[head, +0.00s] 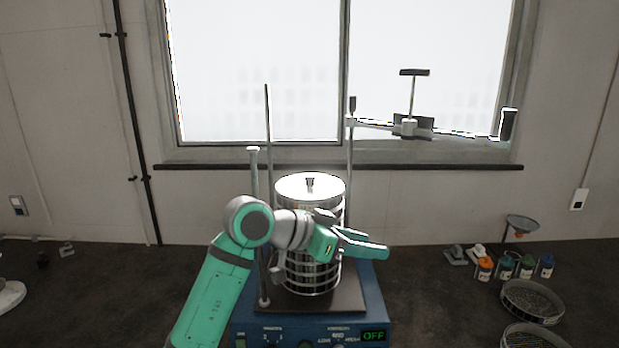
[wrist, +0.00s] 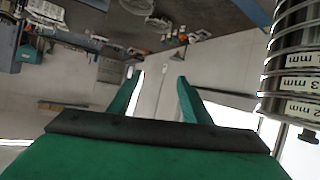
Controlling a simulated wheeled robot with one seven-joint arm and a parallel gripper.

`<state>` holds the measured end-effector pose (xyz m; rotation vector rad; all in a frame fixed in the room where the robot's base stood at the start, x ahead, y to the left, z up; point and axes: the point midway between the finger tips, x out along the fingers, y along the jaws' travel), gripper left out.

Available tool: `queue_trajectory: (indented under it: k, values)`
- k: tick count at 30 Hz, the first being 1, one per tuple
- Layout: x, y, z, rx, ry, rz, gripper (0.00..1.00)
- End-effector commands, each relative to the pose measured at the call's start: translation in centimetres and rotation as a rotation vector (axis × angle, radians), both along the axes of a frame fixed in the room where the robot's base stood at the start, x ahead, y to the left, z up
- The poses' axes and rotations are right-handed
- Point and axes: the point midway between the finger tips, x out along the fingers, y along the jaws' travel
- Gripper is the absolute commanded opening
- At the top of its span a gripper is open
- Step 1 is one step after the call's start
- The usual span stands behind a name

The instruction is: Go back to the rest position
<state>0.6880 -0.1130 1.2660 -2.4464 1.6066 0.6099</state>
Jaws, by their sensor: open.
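My gripper (head: 366,244) is teal and extends to the right in front of the sieve stack in the head view. Its two fingers are apart with nothing between them; they also show in the wrist view (wrist: 157,100). The sieve stack (head: 311,284) is a metal column with a shiny lid (head: 310,186), standing on the blue shaker (head: 300,330). The shaker's display (head: 374,335) reads OFF. My arm and gripper hide the middle of the stack. In the wrist view the stack's labelled rings (wrist: 298,60) stand at the right, apart from the fingers.
A clamp arm (head: 408,127) is swung out to the right of the shaker's rods. Loose sieves (head: 532,301), several small bottles (head: 506,267) and a funnel (head: 522,223) sit on the right of the dark bench. The bench left of the shaker (head: 110,290) is mostly clear.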

Motion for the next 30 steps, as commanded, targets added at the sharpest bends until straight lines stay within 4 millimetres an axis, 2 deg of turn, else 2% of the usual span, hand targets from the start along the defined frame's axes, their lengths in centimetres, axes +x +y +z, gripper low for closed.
queue_trajectory:
  k: [1, 6, 16, 23, 30]
  values:
    - [0.3, -0.6, -1.1, -0.050, 0.002, 0.015, 0.44]
    - [1.5, -1.9, -3.7, -0.196, -0.004, 0.083, 0.44]
    - [2.6, -3.1, -9.8, -0.443, 0.006, 0.259, 0.44]
    - [2.2, -3.0, -15.1, -0.575, 0.023, 0.406, 0.44]
    - [0.2, -2.3, -21.2, -0.667, 0.044, 0.576, 0.44]
